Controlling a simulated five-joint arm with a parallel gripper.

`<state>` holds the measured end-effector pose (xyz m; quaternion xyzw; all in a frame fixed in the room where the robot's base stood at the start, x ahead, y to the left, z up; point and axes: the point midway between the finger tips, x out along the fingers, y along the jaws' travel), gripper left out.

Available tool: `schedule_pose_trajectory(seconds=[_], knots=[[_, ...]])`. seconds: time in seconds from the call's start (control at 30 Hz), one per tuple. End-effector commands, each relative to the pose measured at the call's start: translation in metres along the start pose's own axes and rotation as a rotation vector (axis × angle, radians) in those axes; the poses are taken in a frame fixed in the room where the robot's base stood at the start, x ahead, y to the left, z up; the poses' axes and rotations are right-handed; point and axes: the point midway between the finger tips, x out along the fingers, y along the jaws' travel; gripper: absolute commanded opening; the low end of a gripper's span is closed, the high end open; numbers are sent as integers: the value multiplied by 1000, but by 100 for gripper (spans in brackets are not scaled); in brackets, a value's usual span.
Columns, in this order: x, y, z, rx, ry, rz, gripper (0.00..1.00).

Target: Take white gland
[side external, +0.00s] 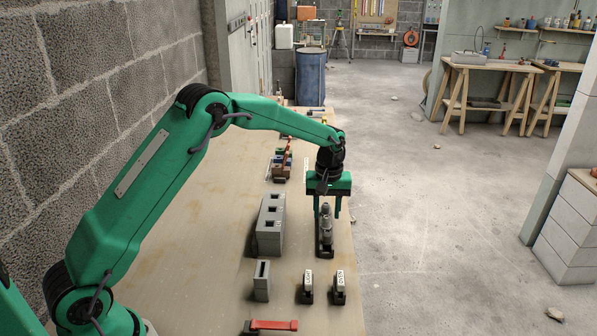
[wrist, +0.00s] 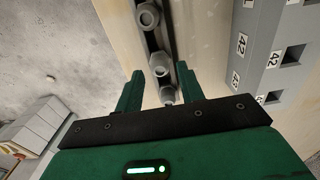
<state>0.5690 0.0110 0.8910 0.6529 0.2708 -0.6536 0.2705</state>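Several pale grey glands stand in a row on a dark rail (side external: 326,254) below my gripper in the side view. The wrist view shows glands at the top (wrist: 147,15), in the middle (wrist: 160,65) and lower down (wrist: 168,95); none looks clearly whiter than the others. My gripper (side external: 327,213) points down over the row, its fingers apart on either side of it. In the wrist view my gripper (wrist: 157,76) is open, with the middle gland near the fingertips. I cannot tell whether a finger touches a gland.
A grey block with square holes (side external: 271,224) stands left of the rail; number labels show on it (wrist: 242,44). A small slotted grey block (side external: 262,281), two black labelled pieces (side external: 307,287) (side external: 339,287) and a red-handled item (side external: 273,325) lie nearer the camera. The table's right edge is close.

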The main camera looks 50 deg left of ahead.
Motion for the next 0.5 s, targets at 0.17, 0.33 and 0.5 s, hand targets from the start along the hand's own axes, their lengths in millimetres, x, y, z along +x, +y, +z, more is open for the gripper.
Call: schedule_pose_trajectory(seconds=[0.17, 0.33, 0.5], knots=[[12, 0, 0, 0, 0, 0, 38], [19, 0, 0, 0, 0, 0, 38], [21, 0, 0, 0, 1, 1, 38]])
